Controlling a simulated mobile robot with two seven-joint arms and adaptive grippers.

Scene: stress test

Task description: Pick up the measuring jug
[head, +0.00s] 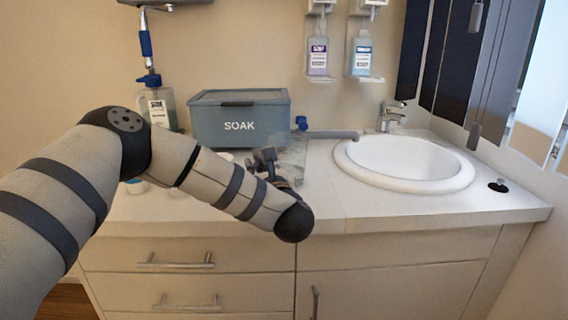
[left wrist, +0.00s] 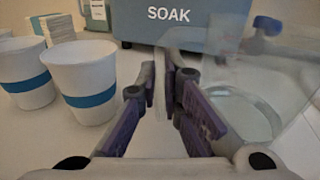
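The measuring jug (left wrist: 285,85) is clear and see-through, and fills the right side of the left wrist view. In the head view, the jug (head: 294,154) shows faintly on the counter, partly hidden behind my left gripper (head: 264,160). My right gripper is not in view.
A blue-grey SOAK box (head: 239,118) stands behind. Paper cups with blue bands (left wrist: 82,80) stand close left of the gripper.

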